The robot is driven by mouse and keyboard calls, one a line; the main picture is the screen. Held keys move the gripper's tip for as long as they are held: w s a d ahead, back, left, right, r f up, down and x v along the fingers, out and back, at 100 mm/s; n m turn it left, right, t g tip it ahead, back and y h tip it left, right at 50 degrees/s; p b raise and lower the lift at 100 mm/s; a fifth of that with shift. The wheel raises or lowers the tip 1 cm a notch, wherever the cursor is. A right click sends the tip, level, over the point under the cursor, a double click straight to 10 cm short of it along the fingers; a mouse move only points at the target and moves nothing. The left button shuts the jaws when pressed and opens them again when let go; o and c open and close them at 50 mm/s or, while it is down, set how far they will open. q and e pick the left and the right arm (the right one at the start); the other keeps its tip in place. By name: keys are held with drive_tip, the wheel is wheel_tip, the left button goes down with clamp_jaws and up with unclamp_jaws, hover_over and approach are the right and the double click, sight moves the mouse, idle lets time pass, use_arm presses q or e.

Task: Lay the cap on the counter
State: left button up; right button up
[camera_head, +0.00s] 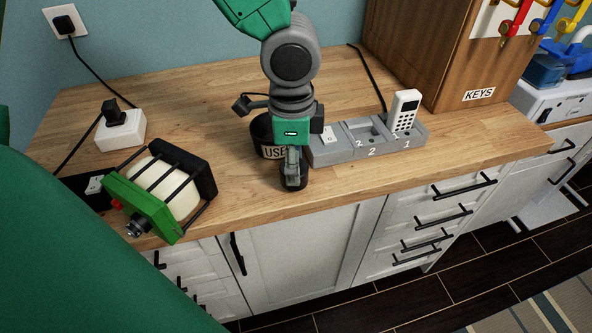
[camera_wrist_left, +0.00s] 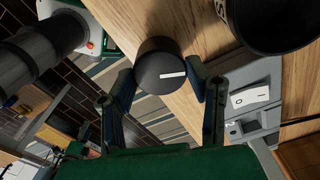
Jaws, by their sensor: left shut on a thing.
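The cap is a dark, round piece with a white line on its top. It shows between the fingers in the left wrist view (camera_wrist_left: 160,73) and under the fingertips in the head view (camera_head: 294,183). My left gripper (camera_head: 293,165) points down and is shut on the cap near the front edge of the wooden counter (camera_head: 225,183). I cannot tell whether the cap touches the counter. My right gripper is not in view.
A black cup (camera_head: 262,128) labelled "USE…" stands just behind the gripper. A grey numbered tray (camera_head: 340,154) with a white handset (camera_head: 404,110) is to the right. A green-and-black caged lantern (camera_head: 150,215) lies left. A wooden KEYS cabinet (camera_head: 430,55) stands back right. Counter between lantern and gripper is clear.

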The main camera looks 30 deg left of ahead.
use_arm(q)
drive_tip(key=shift+s+a+f, duration=0.1)
drive_tip(key=shift+a+f, duration=0.2)
drive_tip(key=shift+f, duration=0.6)
drive_tip(key=shift+a+f, duration=0.15)
drive_tip(key=shift+f, duration=0.15)
drive_tip(key=shift+c, duration=0.6)
clamp_jaws()
drive_tip(key=o, duration=1)
unclamp_jaws()
drive_tip(key=o, duration=0.4)
drive_tip(key=shift+d+r, duration=0.15)
drive_tip(key=shift+d, duration=0.3)
drive_tip(key=r, duration=0.3)
drive_tip(key=r+p, duration=0.1)
drive_tip(key=r, duration=0.3)
drive_tip(key=r+p, duration=0.1)
drive_tip(key=r, duration=0.2)
drive_tip(key=shift+a+r, duration=0.25)
drive_tip(key=shift+r, duration=0.05)
drive_tip(key=shift+d+r, duration=0.15)
drive_tip(key=shift+r, duration=0.55)
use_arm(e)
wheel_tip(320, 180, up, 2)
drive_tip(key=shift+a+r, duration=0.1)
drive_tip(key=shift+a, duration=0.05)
